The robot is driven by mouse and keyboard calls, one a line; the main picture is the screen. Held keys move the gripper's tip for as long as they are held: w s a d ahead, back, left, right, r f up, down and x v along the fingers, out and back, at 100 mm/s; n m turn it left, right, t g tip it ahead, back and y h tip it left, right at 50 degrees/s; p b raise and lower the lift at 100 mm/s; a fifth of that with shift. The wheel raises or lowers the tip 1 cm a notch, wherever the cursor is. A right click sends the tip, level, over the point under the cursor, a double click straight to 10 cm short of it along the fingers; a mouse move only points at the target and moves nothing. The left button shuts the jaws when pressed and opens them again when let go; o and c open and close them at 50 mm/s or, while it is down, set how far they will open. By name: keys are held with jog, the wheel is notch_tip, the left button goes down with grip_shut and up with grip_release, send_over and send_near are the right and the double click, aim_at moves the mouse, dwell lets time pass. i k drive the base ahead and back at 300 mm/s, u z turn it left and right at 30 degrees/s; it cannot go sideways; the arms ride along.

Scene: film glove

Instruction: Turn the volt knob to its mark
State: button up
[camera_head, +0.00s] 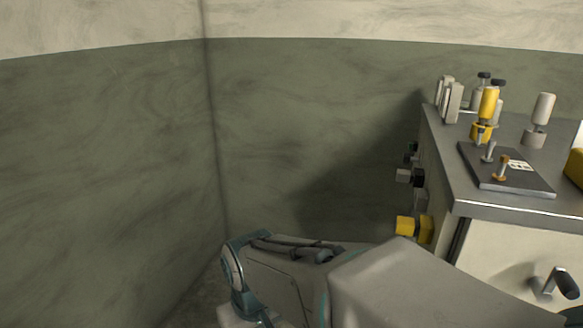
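Several knobs stick out from the left side of a cabinet (520,209) at the right. A yellow knob (407,226) is the nearest, just above my arm. A grey and black knob (410,177) is behind it, and a smaller dark one (410,154) is farther back. I cannot tell which is the volt knob; no label or mark on that side is readable, as I see it almost edge-on. My arm crosses the bottom of the view, left of and below the knobs. My gripper's fingers are not in view.
On the cabinet top are a dark plate (508,170) with small posts, a yellow-topped post (488,104), a white-topped post (543,110) and a yellow object (577,166) at the right edge. A dark handle (562,283) projects from the front. Bare green walls enclose the left.

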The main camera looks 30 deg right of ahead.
aim_at(407, 158)
jog(key=i, duration=1.2)
jog(key=z, duration=2.55)
jog(key=k, duration=0.5)
jog(key=u, duration=1.5)
jog(key=i, duration=0.65)
jog(key=z, duration=1.65)
